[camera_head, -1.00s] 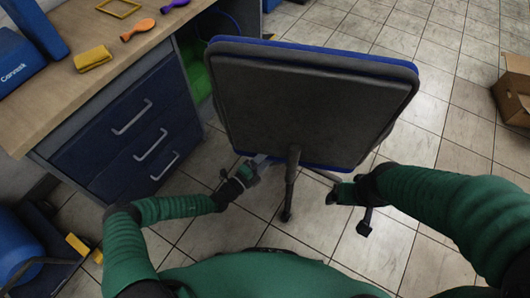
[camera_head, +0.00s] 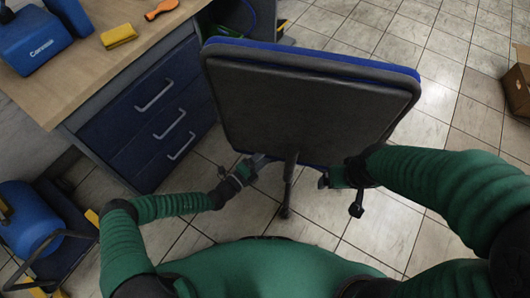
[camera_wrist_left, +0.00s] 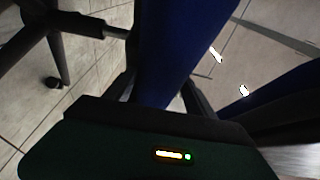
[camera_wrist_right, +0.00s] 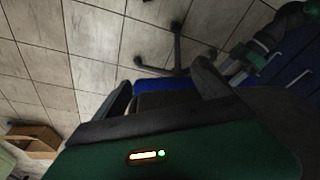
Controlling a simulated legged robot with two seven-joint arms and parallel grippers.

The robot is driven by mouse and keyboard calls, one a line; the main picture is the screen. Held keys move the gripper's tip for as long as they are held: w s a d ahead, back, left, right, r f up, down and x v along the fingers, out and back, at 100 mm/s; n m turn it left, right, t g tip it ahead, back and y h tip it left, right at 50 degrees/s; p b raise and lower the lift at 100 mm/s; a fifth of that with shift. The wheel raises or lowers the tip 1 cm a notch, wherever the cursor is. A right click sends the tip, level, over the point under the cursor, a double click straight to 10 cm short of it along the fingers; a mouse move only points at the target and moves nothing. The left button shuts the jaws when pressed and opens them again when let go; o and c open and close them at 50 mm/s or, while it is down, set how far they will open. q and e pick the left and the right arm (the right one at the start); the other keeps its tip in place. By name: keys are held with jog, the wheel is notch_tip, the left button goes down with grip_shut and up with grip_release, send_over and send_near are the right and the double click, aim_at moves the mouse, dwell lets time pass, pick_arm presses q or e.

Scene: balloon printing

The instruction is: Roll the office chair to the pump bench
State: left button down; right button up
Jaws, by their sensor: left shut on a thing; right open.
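The office chair (camera_head: 310,100) stands right in front of me, its dark backrest with blue edging facing me. My left gripper (camera_head: 257,161) is at the lower left of the backrest, and in the left wrist view it is shut on a blue padded part (camera_wrist_left: 185,50) of the chair. My right gripper (camera_head: 326,179) is low at the right of the chair's post, open, with a blue cushion edge (camera_wrist_right: 165,85) showing beyond its fingers. A wooden-topped bench with blue drawers (camera_head: 152,105) stands at the left; I cannot tell whether it is the pump bench.
A blue box (camera_head: 35,42), a yellow block (camera_head: 119,36) and an orange item (camera_head: 161,9) lie on the bench top. A blue tank (camera_head: 25,222) stands at lower left. A cardboard box (camera_head: 518,88) is on the floor at right. Tiled floor behind the chair is clear.

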pick_arm(q)
jog(key=shift+s+f, duration=0.1)
jog(key=shift+f, duration=0.15)
jog(key=c, duration=0.6)
grip_release()
jog(key=o, duration=0.4)
jog(key=shift+c, duration=0.2)
jog(key=shift+r, duration=0.15)
jog(key=p+v, duration=0.3)
jog(key=v, duration=1.4)
jog(key=shift+p, duration=0.4)
